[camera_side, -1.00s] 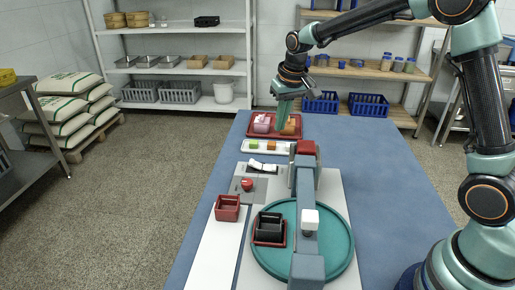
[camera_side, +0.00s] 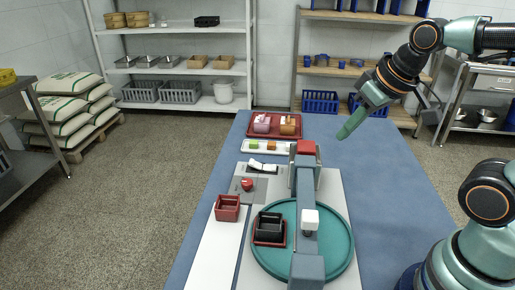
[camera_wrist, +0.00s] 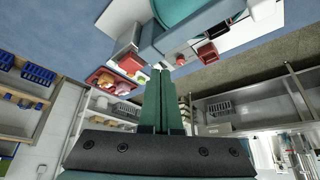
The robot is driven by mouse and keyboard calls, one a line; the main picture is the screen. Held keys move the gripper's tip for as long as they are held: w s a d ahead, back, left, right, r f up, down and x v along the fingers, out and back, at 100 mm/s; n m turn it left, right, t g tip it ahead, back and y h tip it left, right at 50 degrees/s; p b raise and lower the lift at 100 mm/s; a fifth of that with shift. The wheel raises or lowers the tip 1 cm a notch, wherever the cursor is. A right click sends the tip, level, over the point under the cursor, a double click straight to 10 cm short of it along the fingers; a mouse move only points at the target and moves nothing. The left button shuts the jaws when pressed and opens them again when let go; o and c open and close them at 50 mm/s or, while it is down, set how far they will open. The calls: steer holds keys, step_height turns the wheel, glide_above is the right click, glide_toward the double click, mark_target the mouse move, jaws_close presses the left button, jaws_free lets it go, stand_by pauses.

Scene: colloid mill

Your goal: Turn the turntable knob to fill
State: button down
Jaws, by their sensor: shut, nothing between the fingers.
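The teal turntable (camera_side: 340,255) lies on a light base plate on the blue table, under a grey-blue beam (camera_side: 306,185). A red knob (camera_side: 247,184) sits on a small grey plate left of the beam; its pointing direction is too small to read. A black-and-white switch-like part (camera_side: 262,167) is just behind it. My gripper (camera_side: 343,133) is shut and empty, in the air over the blue table, right of the beam and well away from the red knob. Its closed green fingers (camera_wrist: 160,75) also show in the wrist view, with the turntable (camera_wrist: 175,9) beyond.
A red tray (camera_side: 252,134) with pink and orange containers stands at the back. A white tray (camera_side: 245,148) with small green and orange pieces is before it. A red box (camera_side: 227,208) stands left of the turntable, and a black container (camera_side: 269,226) on it.

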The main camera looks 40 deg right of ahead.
steer(key=shift+s+f, duration=0.1)
steer(key=shift+s, duration=0.1)
steer(key=c, duration=1.5)
jaws_free()
steer(key=shift+c, duration=0.2)
